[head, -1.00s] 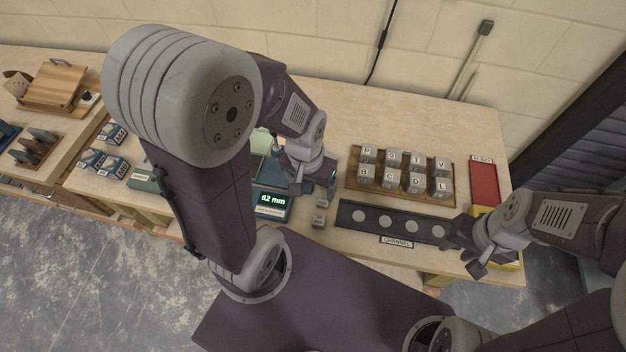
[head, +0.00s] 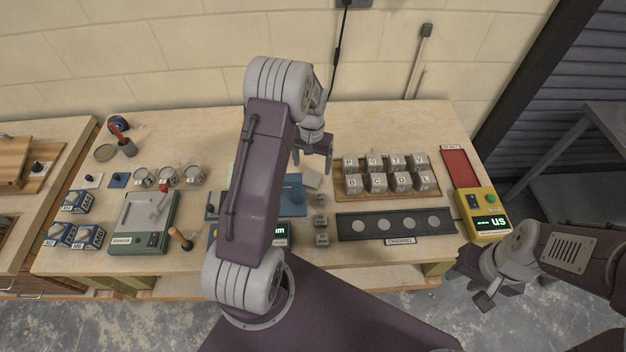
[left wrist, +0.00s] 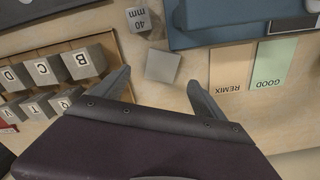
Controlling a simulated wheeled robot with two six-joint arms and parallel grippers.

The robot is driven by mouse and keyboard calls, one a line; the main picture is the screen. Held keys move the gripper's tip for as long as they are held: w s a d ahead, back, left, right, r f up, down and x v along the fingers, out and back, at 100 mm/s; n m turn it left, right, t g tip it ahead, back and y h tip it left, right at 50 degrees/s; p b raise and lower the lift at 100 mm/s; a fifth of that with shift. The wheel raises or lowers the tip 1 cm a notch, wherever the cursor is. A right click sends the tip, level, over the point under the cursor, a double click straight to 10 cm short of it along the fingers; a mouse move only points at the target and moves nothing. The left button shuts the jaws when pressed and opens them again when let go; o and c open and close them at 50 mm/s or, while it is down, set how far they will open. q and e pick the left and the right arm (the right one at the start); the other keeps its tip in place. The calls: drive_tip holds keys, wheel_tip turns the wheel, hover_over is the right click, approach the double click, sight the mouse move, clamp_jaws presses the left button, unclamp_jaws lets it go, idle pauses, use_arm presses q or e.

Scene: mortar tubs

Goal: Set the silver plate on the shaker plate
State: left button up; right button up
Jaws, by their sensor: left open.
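The silver plate (head: 312,178) is a small flat light-grey square lying on the bench behind the 40 mm block. In the left wrist view the plate (left wrist: 162,66) lies between and just beyond my open left fingers (left wrist: 160,86), apparently not held. My left gripper (head: 312,158) is at the plate's far side in the head view. The shaker (head: 143,222) stands at the left of the bench, its grey top plate (head: 136,212) bare apart from a red-tipped lever at its edge. My right gripper (head: 472,285) is empty, fingers apart, off the bench's front right.
The lettered cubes' wooden rack (head: 385,196) is right of the plate. A blue gauge (head: 290,195) is to its left, partly behind my left arm. Small grey blocks (head: 320,220), the black channel strip (head: 395,224) and a yellow box (head: 483,214) are nearby. The back of the bench is clear.

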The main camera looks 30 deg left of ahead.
sight(311, 178)
use_arm(q)
drive_tip(key=shift+s+a+f, duration=0.1)
drive_tip(key=shift+a+f, duration=0.1)
drive_tip(key=shift+f, duration=0.65)
wheel_tip(311, 178, down, 4)
drive_tip(key=shift+d+f+p, duration=0.1)
drive_tip(key=shift+f+p, duration=0.05)
drive_tip(key=shift+p, duration=0.65)
drive_tip(key=shift+f, duration=0.55)
clamp_jaws()
drive_tip(key=shift+r, duration=0.4)
drive_tip(key=r, duration=0.1)
drive_tip(key=r+b, duration=0.1)
drive_tip(key=d+r, duration=0.1)
drive_tip(key=shift+w+r, duration=0.25)
drive_tip(key=shift+r, duration=0.15)
drive_tip(key=d+r, duration=0.2)
drive_tip(key=d, duration=0.1)
drive_tip(key=w+d+r+b, duration=0.1)
drive_tip(key=d+r, duration=0.1)
drive_tip(key=d, duration=0.2)
drive_tip(key=w+d+r+b, duration=0.1)
drive_tip(key=d+r, duration=0.1)
drive_tip(key=d, duration=0.1)
drive_tip(key=shift+d+r, duration=0.15)
drive_tip(key=shift+r, duration=0.15)
